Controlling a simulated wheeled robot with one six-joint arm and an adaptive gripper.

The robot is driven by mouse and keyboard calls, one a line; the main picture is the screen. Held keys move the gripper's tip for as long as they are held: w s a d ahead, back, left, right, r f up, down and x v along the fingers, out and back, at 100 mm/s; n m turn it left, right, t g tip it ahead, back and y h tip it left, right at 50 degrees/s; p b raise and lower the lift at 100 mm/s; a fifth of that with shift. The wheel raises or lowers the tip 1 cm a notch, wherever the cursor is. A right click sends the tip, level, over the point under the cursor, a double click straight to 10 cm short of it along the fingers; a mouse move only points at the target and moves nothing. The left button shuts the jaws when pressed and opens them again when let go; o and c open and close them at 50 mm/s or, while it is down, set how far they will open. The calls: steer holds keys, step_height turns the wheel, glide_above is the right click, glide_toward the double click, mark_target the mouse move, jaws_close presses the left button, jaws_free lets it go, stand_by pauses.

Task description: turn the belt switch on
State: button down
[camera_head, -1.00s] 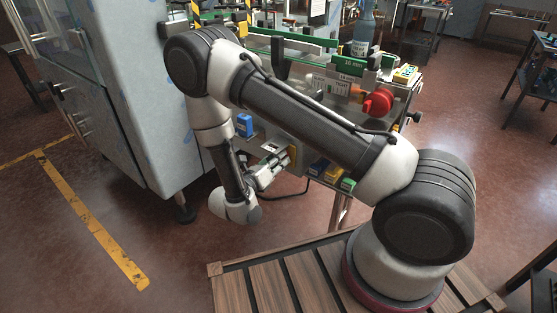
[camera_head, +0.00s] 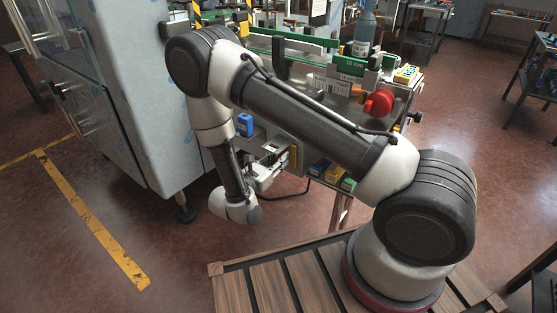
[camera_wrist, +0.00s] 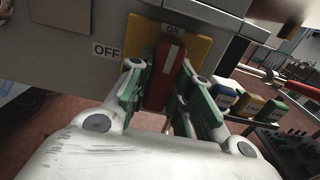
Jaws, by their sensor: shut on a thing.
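The belt switch is a red handle (camera_wrist: 165,72) with a white line, mounted on a yellow plate (camera_wrist: 196,45) in the wrist view. An OFF label (camera_wrist: 105,51) is to its left and an ON label (camera_wrist: 174,29) is above it. The handle is close to upright in this view, its white line towards ON. My gripper (camera_wrist: 167,84) has its green-padded fingers on either side of the handle, shut on it. In the head view my gripper (camera_head: 275,170) is at the front of the conveyor cabinet, and the handle is hard to make out there.
A large grey cabinet (camera_head: 135,90) stands close on the left. A red knob (camera_head: 378,102) and a bottle (camera_head: 364,33) are on the conveyor at upper right. Blue, yellow and green boxes (camera_wrist: 248,104) are right of the switch. A blue device (camera_head: 244,124) is above my gripper.

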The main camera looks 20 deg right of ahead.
stand_by(0.3)
steer(key=c, duration=1.3)
jaws_free()
steer(key=v, duration=1.2)
